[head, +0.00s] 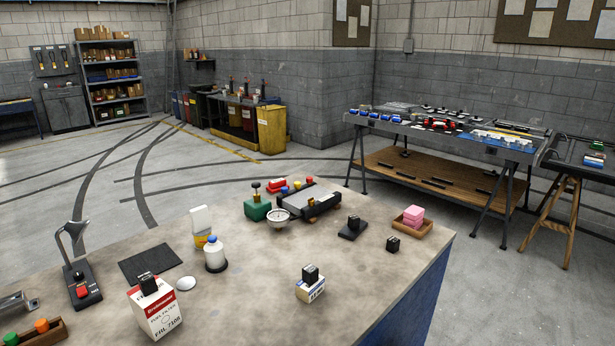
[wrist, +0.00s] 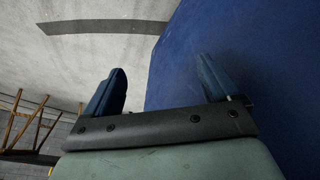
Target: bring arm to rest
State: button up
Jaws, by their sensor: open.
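My gripper (wrist: 162,88) shows in the wrist view with its two blue fingers apart and nothing between them. Behind the fingers are the blue side panel of the workbench (wrist: 250,60) and grey floor. My gripper and arm do not show in the head view. The workbench top (head: 240,280) in the head view carries several small objects.
On the bench stand a fuel filter box (head: 155,318), a white bottle (head: 214,253), a lever stand (head: 78,280), a green block (head: 257,209), a small white box (head: 311,290) and a wooden tray with pink blocks (head: 412,222). Bare bench lies at centre.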

jog(key=s+a+f+g+y, duration=0.1)
jog(key=s+a+f+g, duration=0.1)
jog(key=s+a+f, duration=0.3)
jog(key=s+a+f+g, duration=0.1)
jog(key=s+a, duration=0.2)
jog(key=s, duration=0.4)
jog(key=s+a+f+g+y, duration=0.1)
jog(key=s+a+f+g, duration=0.15)
jog(key=s, duration=0.45)
jog(key=s+a+f+n+g, duration=0.1)
jog(key=s+a+g, duration=0.1)
jog(key=s, duration=0.7)
jog(key=s+a+f+g, duration=0.1)
jog(key=s+a+g, duration=0.2)
jog(key=s, duration=0.6)
jog(key=shift+s+a+f+n, duration=0.2)
jog(key=shift+a+n, duration=0.2)
jog(key=shift+a, duration=0.65)
